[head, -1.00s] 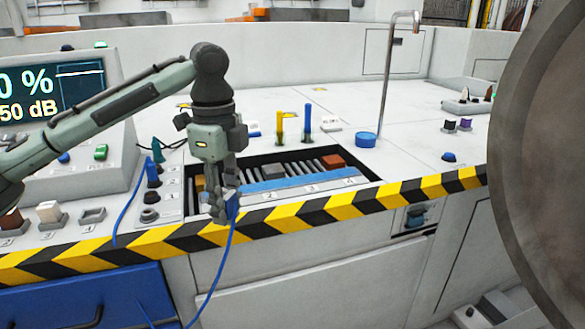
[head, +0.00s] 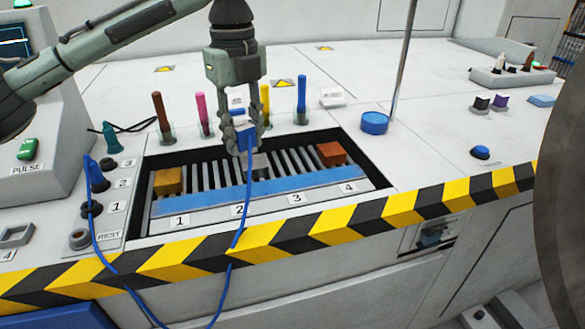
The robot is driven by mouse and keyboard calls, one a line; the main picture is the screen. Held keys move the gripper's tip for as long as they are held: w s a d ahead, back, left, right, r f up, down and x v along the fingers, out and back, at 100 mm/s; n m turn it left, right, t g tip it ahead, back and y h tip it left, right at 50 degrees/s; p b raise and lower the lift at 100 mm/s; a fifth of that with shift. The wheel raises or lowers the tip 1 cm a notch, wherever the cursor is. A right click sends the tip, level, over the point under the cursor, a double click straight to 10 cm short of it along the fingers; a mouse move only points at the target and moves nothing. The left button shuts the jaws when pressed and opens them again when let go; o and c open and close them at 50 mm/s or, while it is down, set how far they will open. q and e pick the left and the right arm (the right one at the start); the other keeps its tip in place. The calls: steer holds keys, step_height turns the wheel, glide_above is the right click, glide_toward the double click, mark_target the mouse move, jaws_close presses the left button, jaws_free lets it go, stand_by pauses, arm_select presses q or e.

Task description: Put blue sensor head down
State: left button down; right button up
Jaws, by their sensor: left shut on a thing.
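My left gripper (head: 246,145) points down above the recessed tray and is shut on the blue sensor head (head: 245,138), mostly hidden between its fingers. A blue cable (head: 237,235) hangs from the sensor head over the striped edge. The tray has a blue strip (head: 270,191) and numbered places 1 to 4 on its front. An orange block (head: 168,181) lies at place 1, a grey block (head: 257,163) behind place 2, and a red-brown block (head: 331,153) near place 4. A ring marked REST (head: 79,238) is at the left. My right gripper is not in view.
Brown, pink, yellow and blue markers (head: 302,99) stand behind the tray. A blue round dish (head: 374,123) and a thin metal pole (head: 404,65) are to its right. A connector panel (head: 97,175) is at the left. A large dark round part (head: 565,210) blocks the right edge.

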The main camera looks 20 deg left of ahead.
arm_select(q)
glide_above(290, 183)
step_height(290, 183, down, 5)
steer(key=shift+f, duration=0.1)
step_height(290, 183, down, 4)
steer(key=shift+r, duration=0.1)
steer(key=c, duration=1.1)
jaws_free()
steer(key=shift+c, duration=0.2)
